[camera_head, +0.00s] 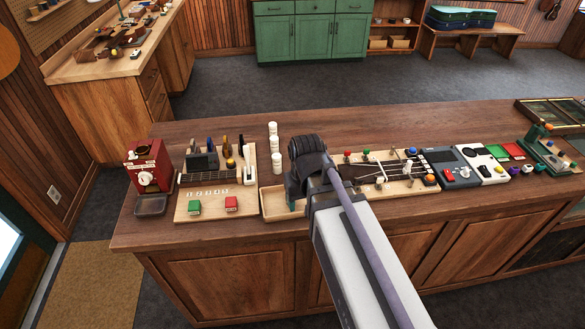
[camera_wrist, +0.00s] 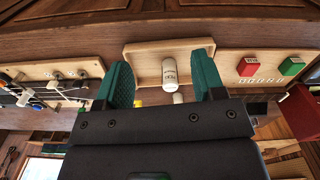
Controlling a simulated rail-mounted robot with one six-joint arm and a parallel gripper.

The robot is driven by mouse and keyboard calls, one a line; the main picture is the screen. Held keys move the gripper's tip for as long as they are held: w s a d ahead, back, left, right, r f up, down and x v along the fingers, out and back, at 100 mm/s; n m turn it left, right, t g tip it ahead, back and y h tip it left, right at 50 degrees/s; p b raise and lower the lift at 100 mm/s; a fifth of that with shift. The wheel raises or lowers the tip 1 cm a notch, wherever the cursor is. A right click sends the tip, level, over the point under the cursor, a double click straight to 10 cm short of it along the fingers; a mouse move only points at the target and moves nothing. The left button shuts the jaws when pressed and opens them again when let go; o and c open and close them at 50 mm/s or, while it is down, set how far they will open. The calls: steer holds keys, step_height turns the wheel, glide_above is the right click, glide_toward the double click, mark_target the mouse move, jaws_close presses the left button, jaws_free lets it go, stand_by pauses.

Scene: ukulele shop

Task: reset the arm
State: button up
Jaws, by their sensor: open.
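My gripper (camera_wrist: 163,68) is open, with its two green fingers spread apart in the wrist view. A white bottle (camera_wrist: 170,74) shows between the fingers, with neither finger closed on it. Part of another white item (camera_wrist: 178,98) shows just below it in that view. In the head view my arm reaches over the counter, and its wrist is above the shallow wooden tray (camera_head: 273,207). Only a bit of teal from the gripper shows there; the rest is hidden by my wrist. The tray also shows in the wrist view (camera_wrist: 145,52).
The counter (camera_head: 235,238) is crowded. A red machine (camera_head: 149,168) and a board with green and red blocks (camera_head: 207,208) stand left; white bottles (camera_head: 276,162) stand behind the tray. A fretted board (camera_head: 405,185) and grey device (camera_head: 453,168) lie right. The counter's front edge is bare.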

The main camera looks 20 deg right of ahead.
steer(key=s+f+b, duration=0.3)
steer(key=f+b, duration=0.5)
steer(key=shift+f, duration=0.25)
